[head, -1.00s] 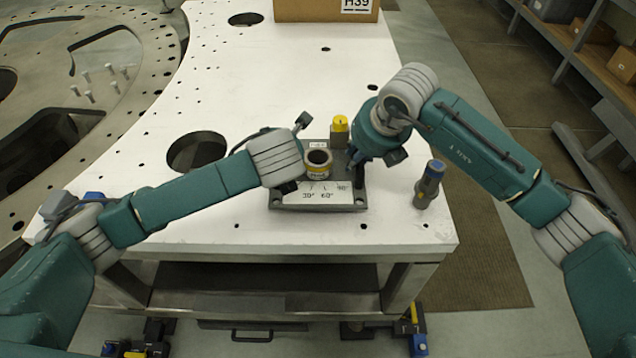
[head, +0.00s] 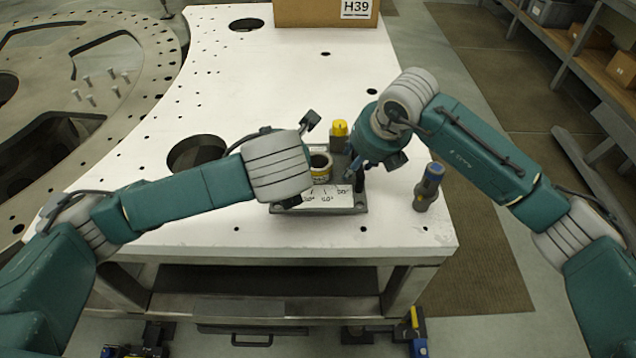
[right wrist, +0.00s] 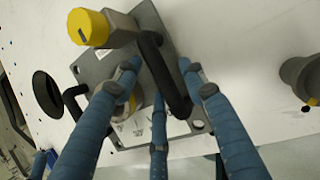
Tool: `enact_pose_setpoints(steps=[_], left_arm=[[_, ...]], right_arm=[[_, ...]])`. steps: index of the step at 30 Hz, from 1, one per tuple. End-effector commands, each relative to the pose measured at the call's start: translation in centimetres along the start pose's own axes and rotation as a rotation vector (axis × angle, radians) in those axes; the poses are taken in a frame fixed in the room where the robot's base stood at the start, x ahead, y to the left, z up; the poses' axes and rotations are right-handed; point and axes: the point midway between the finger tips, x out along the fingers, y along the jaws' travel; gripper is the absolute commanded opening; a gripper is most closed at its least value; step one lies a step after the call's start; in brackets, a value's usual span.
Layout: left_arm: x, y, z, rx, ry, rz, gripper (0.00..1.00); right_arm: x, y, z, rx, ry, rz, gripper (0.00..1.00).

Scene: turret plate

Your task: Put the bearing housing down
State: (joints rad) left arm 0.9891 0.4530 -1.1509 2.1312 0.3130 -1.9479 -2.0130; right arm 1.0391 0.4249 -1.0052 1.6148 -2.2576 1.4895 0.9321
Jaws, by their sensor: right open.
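The bearing housing (head: 320,168), a short round ring with a yellow band, sits upright on the dark fixture plate (head: 345,209). In the right wrist view it is mostly hidden behind a finger. My left gripper (head: 291,203) is at the plate's left side, close to the housing. Its fingers are hidden by its wrist, so I cannot tell whether it touches the housing. My right gripper (head: 356,172) is above the plate's right side. In the right wrist view, its blue fingers (right wrist: 156,88) are spread open around a black clamp bar (right wrist: 166,78), with nothing visibly gripped.
A yellow-capped block (head: 340,132) stands at the plate's back. A grey tool with a blue top (head: 429,187) stands right of the plate. The white table (head: 330,80) has a large hole (head: 197,152) at left. A cardboard box (head: 310,12) is at the back.

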Motion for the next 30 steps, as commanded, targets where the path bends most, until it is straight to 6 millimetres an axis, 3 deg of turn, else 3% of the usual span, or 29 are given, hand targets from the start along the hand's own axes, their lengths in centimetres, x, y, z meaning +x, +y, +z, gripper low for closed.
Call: enact_pose_setpoints(steps=[6, 13, 24, 30], left_arm=[[-2.2, 0.0, 0.1, 0.001, -0.003, 0.0, 0.42], [-2.8, 0.1, -0.1, 0.0, 0.001, 0.002, 0.42], [-2.7, 0.1, -0.1, -0.001, 0.001, 0.001, 0.42], [-2.7, 0.1, -0.1, -0.001, 0.001, 0.001, 0.42]], right_arm=[[0.0, 0.0, 0.0, 0.0, 0.0, 0.0, 0.42], [-1.1, 0.0, 0.1, 0.0, -0.002, 0.002, 0.42], [-8.5, 0.0, 0.1, -0.001, -0.004, 0.001, 0.42], [-11.3, -0.1, 0.1, 0.0, -0.001, 0.001, 0.42]])
